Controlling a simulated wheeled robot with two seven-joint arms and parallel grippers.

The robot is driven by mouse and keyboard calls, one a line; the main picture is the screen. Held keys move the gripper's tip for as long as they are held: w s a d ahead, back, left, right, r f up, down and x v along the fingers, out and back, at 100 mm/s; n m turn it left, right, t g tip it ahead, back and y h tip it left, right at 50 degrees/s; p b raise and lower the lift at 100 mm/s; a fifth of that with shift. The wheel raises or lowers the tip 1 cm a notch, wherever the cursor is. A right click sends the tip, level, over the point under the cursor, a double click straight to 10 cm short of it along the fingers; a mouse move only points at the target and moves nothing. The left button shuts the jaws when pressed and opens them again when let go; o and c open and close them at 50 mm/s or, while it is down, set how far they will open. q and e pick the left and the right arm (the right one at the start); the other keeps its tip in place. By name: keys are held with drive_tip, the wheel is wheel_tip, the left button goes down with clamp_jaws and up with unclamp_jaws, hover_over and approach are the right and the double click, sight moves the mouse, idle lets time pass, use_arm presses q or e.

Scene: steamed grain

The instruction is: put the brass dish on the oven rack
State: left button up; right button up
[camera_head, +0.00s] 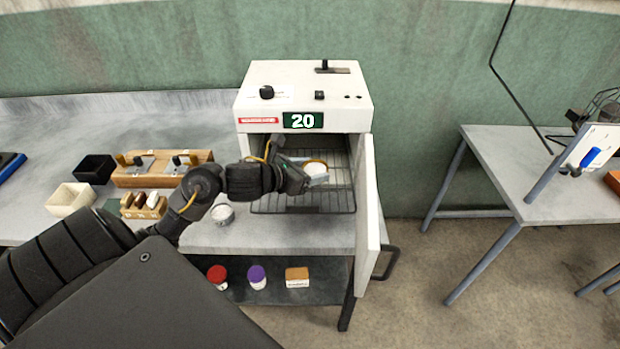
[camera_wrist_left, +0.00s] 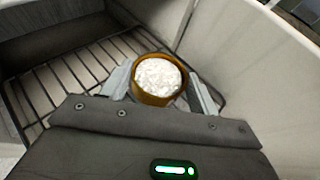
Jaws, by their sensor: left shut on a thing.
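The brass dish (camera_wrist_left: 152,98) is a small round cup filled with white grain. In the left wrist view it sits between the two fingers of my left gripper (camera_wrist_left: 160,88), which is shut on it. In the head view my left gripper (camera_head: 308,171) is at the open oven's mouth, and the dish (camera_head: 316,168) shows at its tip. The oven rack (camera_head: 300,202) is a dark wire grid, partly pulled out; it also shows in the left wrist view (camera_wrist_left: 85,70). The dish is over the rack; I cannot tell whether it touches. My right gripper is not in view.
The white oven (camera_head: 305,95) displays 20. Its door (camera_head: 367,205) stands open on the right, close to my gripper. Jars and a box stand on the lower shelf (camera_head: 325,288).

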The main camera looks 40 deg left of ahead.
use_arm(q)
wheel_tip(320, 180, down, 3)
drive_tip(key=shift+r, duration=0.15)
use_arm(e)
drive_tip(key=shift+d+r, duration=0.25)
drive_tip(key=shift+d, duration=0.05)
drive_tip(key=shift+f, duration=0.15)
use_arm(q)
drive_tip(key=shift+f, duration=0.25)
drive_tip(key=o, duration=1)
drive_tip(key=shift+r, duration=0.1)
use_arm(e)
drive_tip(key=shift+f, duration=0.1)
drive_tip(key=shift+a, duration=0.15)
